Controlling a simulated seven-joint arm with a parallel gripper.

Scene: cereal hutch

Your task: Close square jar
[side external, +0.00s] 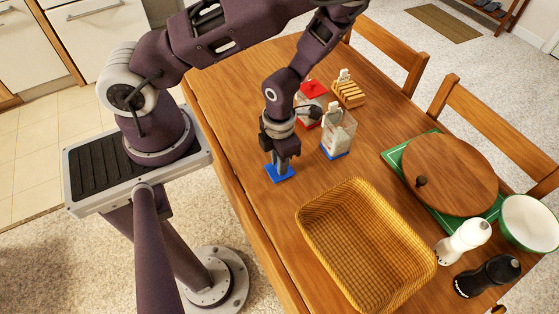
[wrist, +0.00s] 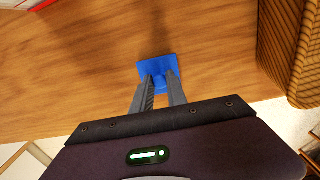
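A blue square lid (side external: 280,173) lies on the wooden table near its front edge; it also shows in the wrist view (wrist: 157,66). My gripper (side external: 282,163) points down over it. In the wrist view the fingertips (wrist: 160,80) are a little apart, around a small raised blue part of the lid. I cannot tell whether they press on it. The clear square jar with a blue base (side external: 338,137) stands open to the right of my gripper, with a pale item sticking up from it. A second jar with a red lid (side external: 313,89) stands behind, partly hidden by my arm.
A wicker basket (side external: 309,235) stands close by at the front right. A green tray (side external: 395,160) with a round wooden board, a white bowl (side external: 530,222) and two mills are farther right. Bare table lies between jar and basket.

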